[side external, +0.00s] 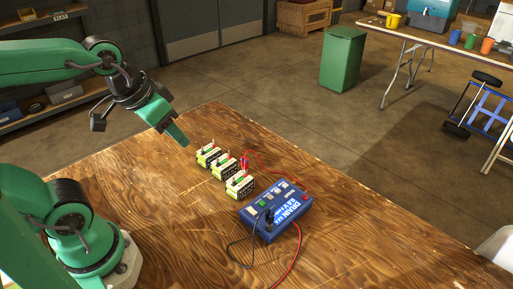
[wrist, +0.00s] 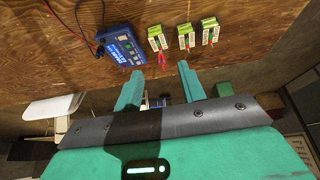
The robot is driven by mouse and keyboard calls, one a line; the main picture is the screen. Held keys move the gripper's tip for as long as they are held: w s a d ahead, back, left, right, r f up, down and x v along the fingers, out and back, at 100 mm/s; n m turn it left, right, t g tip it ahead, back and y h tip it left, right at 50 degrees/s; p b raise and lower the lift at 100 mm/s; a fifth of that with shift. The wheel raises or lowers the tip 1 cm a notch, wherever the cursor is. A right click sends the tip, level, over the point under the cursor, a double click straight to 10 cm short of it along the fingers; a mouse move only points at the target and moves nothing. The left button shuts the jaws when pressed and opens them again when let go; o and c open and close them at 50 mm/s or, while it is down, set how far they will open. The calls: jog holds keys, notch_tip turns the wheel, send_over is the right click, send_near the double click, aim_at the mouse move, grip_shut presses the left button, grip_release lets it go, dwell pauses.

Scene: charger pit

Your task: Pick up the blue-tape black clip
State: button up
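A black clip (side external: 268,216) seems to be at the left end of the blue charger box (side external: 276,211), where a black lead runs off; I cannot make out blue tape on it. In the wrist view a dark clip-like shape (wrist: 98,48) sits at the charger's left edge. My gripper (side external: 184,142) is in the air at the table's far left edge, beyond the battery packs and well away from the charger. In the wrist view its two green fingers (wrist: 160,85) are spread apart with nothing between them.
Several green-and-white battery packs (side external: 225,167) stand in a row between my gripper and the charger. A red clip (wrist: 161,58) on a red lead is by the pack nearest the charger. Red and black leads cross the wooden table (side external: 370,235). The table's front right is clear.

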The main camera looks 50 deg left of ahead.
jog(key=w+d+f+g, duration=0.3)
jog(key=w+d+f, duration=0.1)
jog(key=w+d, duration=0.4)
jog(key=g, duration=0.2)
send_over(270, 212)
notch_tip(270, 212, down, 8)
jog(key=shift+s+r, duration=0.1)
jog(key=shift+r, duration=0.1)
jog(key=shift+f, duration=0.15)
jog(key=shift+f, duration=1.2)
jog(key=shift+f, duration=0.1)
jog(key=shift+f, duration=2.5)
